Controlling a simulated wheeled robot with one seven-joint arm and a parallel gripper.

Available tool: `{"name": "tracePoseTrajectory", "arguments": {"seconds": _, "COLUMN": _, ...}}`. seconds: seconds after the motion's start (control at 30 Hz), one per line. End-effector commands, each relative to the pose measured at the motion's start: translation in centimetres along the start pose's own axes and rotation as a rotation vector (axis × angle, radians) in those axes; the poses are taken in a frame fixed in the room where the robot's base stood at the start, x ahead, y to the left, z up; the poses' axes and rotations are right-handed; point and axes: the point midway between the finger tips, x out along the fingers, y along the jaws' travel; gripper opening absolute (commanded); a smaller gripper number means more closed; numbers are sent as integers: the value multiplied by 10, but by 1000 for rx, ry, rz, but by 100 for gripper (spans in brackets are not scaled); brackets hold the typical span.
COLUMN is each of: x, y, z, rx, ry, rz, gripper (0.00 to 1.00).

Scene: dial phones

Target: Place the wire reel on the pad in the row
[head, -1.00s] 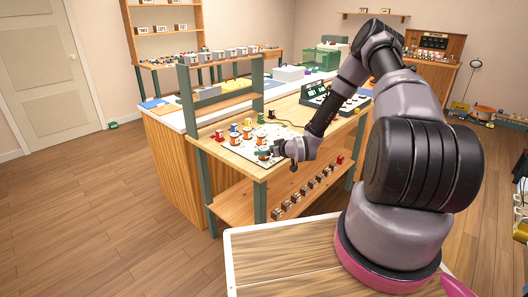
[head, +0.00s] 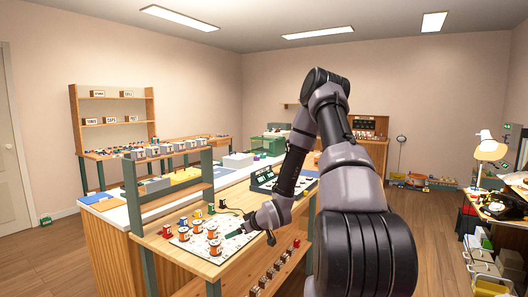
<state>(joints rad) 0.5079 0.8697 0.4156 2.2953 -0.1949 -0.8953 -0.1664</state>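Several wire reels stand upright on a white mat (head: 196,249) at the near end of the workbench. They include a red reel (head: 167,231), orange-and-white reels such as the front one (head: 215,247) and the one behind it (head: 212,231), a yellow one (head: 197,214) and a dark one (head: 222,204). My gripper (head: 236,234) is low over the mat's right side, just right of the front reel and apparently apart from it. No reel shows clearly between its fingers; their opening is too small to make out. I cannot tell which spot is the pad in the row.
A green upright post frame (head: 131,198) with a shelf borders the mat on the left. A dark panel with dials (head: 263,180) stands farther back on the bench. Small boxed items sit on the lower shelf (head: 285,268). Open floor lies left of the bench.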

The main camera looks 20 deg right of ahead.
Motion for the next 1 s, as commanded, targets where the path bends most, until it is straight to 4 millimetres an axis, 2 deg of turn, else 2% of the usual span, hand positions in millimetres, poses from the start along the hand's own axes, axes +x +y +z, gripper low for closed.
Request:
{"name": "tracePoseTrajectory", "arguments": {"seconds": 0.03, "x": -14, "y": 8, "z": -19, "rx": -16, "ry": -36, "rz": 25, "gripper": 93}}
{"name": "tracePoseTrajectory", "arguments": {"seconds": 0.23, "x": -77, "y": 27, "z": -67, "rx": 20, "ry": -183, "rz": 134, "gripper": 93}}
{"name": "tracePoseTrajectory", "arguments": {"seconds": 0.37, "x": -127, "y": 29, "z": -99, "rx": 78, "ry": -243, "rz": 211, "gripper": 93}}
{"name": "tracePoseTrajectory", "arguments": {"seconds": 0.47, "x": -169, "y": 24, "z": -121, "rx": 140, "ry": -274, "rz": 263, "gripper": 93}}
{"name": "tracePoseTrajectory", "arguments": {"seconds": 0.57, "x": -214, "y": 13, "z": -141, "rx": 218, "ry": -290, "rz": 307, "gripper": 93}}
{"name": "tracePoseTrajectory", "arguments": {"seconds": 0.73, "x": -290, "y": -19, "z": -163, "rx": 377, "ry": -294, "rz": 343, "gripper": 93}}
{"name": "tracePoseTrajectory", "arguments": {"seconds": 0.9, "x": -363, "y": -63, "z": -170, "rx": 555, "ry": -281, "rz": 319, "gripper": 93}}
{"name": "tracePoseTrajectory", "arguments": {"seconds": 1.0, "x": -398, "y": -90, "z": -168, "rx": 650, "ry": -274, "rz": 281, "gripper": 93}}
